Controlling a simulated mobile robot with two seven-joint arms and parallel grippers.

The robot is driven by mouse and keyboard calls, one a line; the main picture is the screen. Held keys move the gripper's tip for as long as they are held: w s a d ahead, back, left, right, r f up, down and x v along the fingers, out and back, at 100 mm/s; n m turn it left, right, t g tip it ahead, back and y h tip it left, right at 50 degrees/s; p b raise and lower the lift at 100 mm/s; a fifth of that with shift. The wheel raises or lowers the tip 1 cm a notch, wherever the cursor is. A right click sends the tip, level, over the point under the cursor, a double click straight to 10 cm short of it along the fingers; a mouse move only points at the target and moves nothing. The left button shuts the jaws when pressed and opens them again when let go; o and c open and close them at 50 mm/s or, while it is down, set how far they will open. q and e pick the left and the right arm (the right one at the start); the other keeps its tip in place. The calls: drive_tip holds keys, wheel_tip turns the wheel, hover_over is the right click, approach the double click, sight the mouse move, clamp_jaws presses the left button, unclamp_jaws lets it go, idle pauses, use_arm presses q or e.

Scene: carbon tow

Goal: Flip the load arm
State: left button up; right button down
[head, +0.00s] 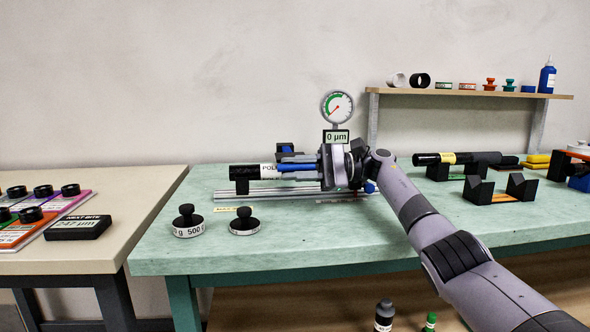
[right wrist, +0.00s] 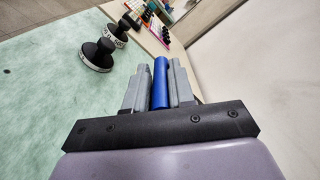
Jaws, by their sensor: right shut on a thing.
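The blue load arm (head: 297,167) shows as a bar lying roughly level in the head view, at the fixture on the green bench. My right gripper (head: 284,167) reaches in from the right and is shut on it. In the right wrist view the blue bar (right wrist: 160,82) lies lengthwise between my two grey fingers (right wrist: 160,70). My right wrist hides the bar's pivot and much of the fixture. A dial gauge (head: 337,106) stands above, with a display (head: 336,136) reading 0 µm. My left gripper is not in view.
Two black-knobbed weights (head: 187,221) (head: 244,222) stand at the bench front; one reads 500 g. A black cylinder (head: 245,173) rests left of the fixture over a metal rail (head: 235,194). Black V-blocks (head: 478,190) stand at right. A shelf (head: 470,94) is behind. Bare bench lies front centre.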

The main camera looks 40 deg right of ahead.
drive_tip(key=shift+f, duration=0.1)
drive_tip(key=c, duration=1)
unclamp_jaws()
drive_tip(key=shift+p+v, duration=0.35)
drive_tip(key=shift+v, duration=3.25)
